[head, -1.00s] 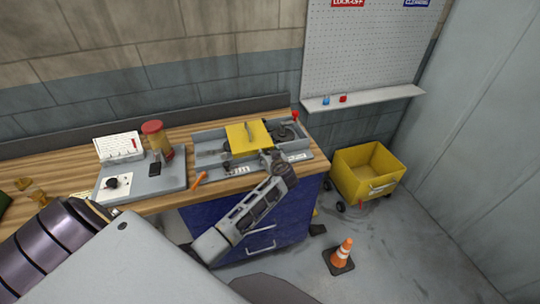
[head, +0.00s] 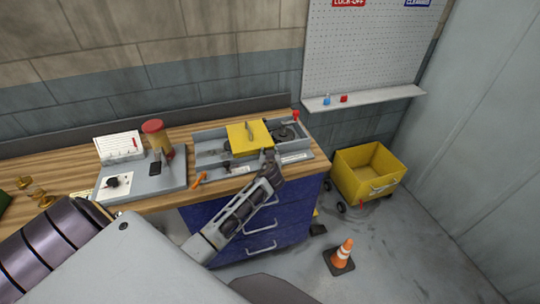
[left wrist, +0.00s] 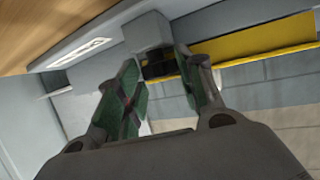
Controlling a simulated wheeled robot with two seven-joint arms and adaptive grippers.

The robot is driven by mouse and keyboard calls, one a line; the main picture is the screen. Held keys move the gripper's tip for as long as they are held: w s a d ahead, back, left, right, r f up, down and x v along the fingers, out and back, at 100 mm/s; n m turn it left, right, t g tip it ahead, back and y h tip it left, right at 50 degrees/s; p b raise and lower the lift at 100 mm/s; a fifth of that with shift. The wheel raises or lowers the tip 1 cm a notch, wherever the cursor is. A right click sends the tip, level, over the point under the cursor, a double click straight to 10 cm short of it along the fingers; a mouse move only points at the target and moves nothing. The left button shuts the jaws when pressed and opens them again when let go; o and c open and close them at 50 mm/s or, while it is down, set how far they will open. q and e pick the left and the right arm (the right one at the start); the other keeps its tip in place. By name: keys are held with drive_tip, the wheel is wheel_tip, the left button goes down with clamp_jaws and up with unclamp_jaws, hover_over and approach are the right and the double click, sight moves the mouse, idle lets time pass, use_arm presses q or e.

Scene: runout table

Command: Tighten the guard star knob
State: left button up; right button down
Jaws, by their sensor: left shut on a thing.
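The grey machine tray (head: 209,134) sits on the bench with a yellow guard (head: 243,137) over its middle. My left gripper (head: 269,158) is at the guard's front edge. The left wrist view shows its two green-padded fingers (left wrist: 158,88) closed about a small dark part, which I take to be the star knob (left wrist: 157,62), beside a grey block (left wrist: 147,32). The yellow guard (left wrist: 255,42) runs off to the right there. In the head view the knob is hidden behind the gripper, and its lobes cannot be made out. My right gripper is not in view.
A grey control panel (head: 140,182) with a black dial and a red-capped container (head: 155,131) stands left of the machine. An orange-handled item (head: 200,179) lies at the front edge. A yellow cart (head: 370,172) and a cone (head: 342,253) stand on the floor to the right.

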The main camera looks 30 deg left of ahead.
use_arm(q)
drive_tip(key=shift+s+a+f+m+t+h, duration=0.1)
drive_tip(key=shift+m+t+h, duration=0.15)
drive_tip(key=shift+m+h, duration=0.25)
drive_tip(key=shift+s+a+m+t+h, duration=0.1)
drive_tip(key=shift+m+t+h, duration=0.15)
drive_tip(key=shift+m+h, duration=0.2)
drive_tip(key=o, duration=1)
drive_tip(key=shift+w+d+n+y, duration=0.15)
drive_tip(key=shift+n+y, duration=0.3)
drive_tip(key=shift+w+d+n+g+y, duration=0.1)
drive_tip(key=shift+n+g+y, duration=0.6)
drive_tip(key=shift+n+y, duration=0.1)
drive_tip(key=shift+w+d+n+g+y, duration=0.1)
drive_tip(key=shift+n+g+y, duration=0.3)
drive_tip(key=shift+n+y, duration=0.1)
drive_tip(key=shift+n+g+y, duration=0.3)
drive_tip(key=shift+n, duration=0.1)
